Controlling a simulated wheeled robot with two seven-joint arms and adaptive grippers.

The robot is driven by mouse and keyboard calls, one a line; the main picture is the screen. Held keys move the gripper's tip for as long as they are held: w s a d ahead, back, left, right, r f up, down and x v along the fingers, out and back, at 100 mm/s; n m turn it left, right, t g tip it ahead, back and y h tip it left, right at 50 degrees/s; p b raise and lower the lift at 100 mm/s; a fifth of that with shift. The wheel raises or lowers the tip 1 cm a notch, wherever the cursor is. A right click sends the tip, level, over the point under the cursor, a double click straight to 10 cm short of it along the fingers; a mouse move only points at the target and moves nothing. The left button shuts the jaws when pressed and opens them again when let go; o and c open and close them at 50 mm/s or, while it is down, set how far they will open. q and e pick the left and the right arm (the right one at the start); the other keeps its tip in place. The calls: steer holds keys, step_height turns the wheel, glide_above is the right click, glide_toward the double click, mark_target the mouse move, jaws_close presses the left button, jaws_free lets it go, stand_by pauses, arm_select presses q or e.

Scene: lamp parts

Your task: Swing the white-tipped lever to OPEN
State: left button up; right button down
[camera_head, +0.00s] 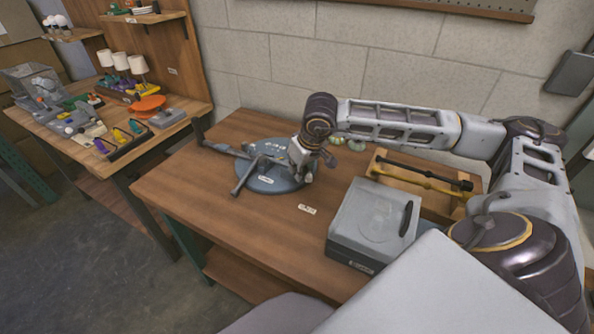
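A round blue-grey plate (285,183) with white markings and a small label lies on the wooden table. A dark bar (222,149) reaches from the plate toward the table's left edge, and a shorter dark bar (241,180) sticks out toward the front left. I cannot make out which part is the white-tipped lever; a white tip is not clear. My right gripper (298,158) is low over the right side of the plate, at or close to the mechanism. Its fingers are too small and covered to show open or shut, or contact. My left gripper is out of view.
A grey box (372,222) with a dark handle stands at the table's front right. A wooden rack with a dark and yellow bar (420,175) is behind it. Several small greenish things (357,144) sit near the wall. The table's front left is clear.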

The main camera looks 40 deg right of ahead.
steer(key=v, duration=1.1)
steer(key=shift+r, duration=0.3)
steer(key=shift+s, duration=0.1)
